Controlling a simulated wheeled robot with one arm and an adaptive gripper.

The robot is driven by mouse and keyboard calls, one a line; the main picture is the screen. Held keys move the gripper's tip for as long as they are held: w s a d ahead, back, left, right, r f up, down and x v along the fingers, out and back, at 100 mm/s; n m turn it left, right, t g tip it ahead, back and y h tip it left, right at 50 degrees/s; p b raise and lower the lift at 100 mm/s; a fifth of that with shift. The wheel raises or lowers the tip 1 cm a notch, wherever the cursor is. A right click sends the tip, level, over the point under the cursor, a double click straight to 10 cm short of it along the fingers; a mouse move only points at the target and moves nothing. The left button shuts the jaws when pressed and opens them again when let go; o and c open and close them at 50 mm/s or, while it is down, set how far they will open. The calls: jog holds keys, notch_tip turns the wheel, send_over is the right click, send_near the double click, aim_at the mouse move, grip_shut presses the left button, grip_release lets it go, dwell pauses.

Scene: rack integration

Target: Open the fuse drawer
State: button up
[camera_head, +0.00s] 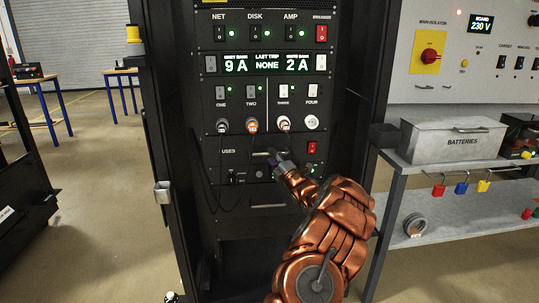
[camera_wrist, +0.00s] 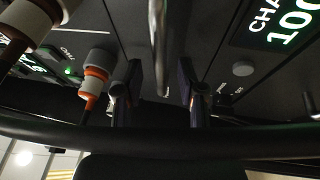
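The fuse drawer (camera_head: 228,151) is a dark panel in the rack, its label partly hidden so that it reads "USES". It looks flush with the panels around it. A thin bar handle (camera_head: 264,153) shows on its front, partly covered by my gripper. My gripper (camera_head: 277,160) is at the drawer front, coming from the lower right. In the wrist view, my gripper (camera_wrist: 160,85) has its two dark fingers apart. A metal bar handle (camera_wrist: 158,45) runs in from the top towards the gap between them, with space on both sides. Contact with it cannot be seen.
Above the drawer is a row of plugs (camera_head: 252,126) with cables hanging at left. A red switch (camera_head: 311,148) is right of the handle. Another handled panel (camera_head: 267,206) lies below. The rack's frame (camera_head: 165,150) borders the left; a batteries box (camera_head: 452,141) stands on a shelf at right.

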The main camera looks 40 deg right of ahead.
aim_at(264, 136)
jog(key=shift+x, duration=1.35)
grip_shut()
